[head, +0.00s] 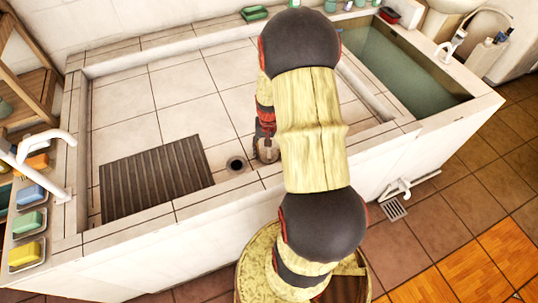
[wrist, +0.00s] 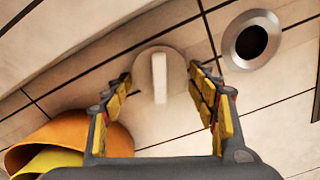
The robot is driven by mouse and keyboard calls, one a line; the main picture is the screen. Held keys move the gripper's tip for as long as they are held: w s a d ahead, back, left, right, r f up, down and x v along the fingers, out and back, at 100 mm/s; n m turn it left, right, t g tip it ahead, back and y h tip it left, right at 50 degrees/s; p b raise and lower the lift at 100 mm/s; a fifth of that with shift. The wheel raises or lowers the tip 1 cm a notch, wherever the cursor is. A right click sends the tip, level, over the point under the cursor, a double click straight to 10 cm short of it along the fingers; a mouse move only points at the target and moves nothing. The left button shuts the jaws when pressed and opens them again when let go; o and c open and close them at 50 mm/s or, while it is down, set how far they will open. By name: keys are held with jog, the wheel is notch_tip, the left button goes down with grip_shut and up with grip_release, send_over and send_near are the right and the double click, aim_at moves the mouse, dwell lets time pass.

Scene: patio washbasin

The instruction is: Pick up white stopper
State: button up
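The white stopper (wrist: 159,78) is a round pale disc with a raised upright grip bar, seen in the wrist view on the tiled basin floor. My gripper (wrist: 160,72) is open, with one finger on each side of the stopper. Whether the fingers touch it I cannot tell; small gaps seem to show. In the head view my gripper (head: 266,150) is down in the basin beside the drain hole, partly covered by my arm. I cannot make out the stopper clearly there.
The open drain hole (head: 236,164) also shows in the wrist view (wrist: 252,40), to the right of the stopper. Rounded orange and yellow things (wrist: 75,135) lie by the left finger. A slatted dark mat (head: 157,178) lies left; a water-filled trough (head: 395,75) is right.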

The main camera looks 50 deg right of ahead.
jog(key=c, duration=0.6)
jog(key=shift+c, duration=0.5)
jog(key=shift+r, duration=0.1)
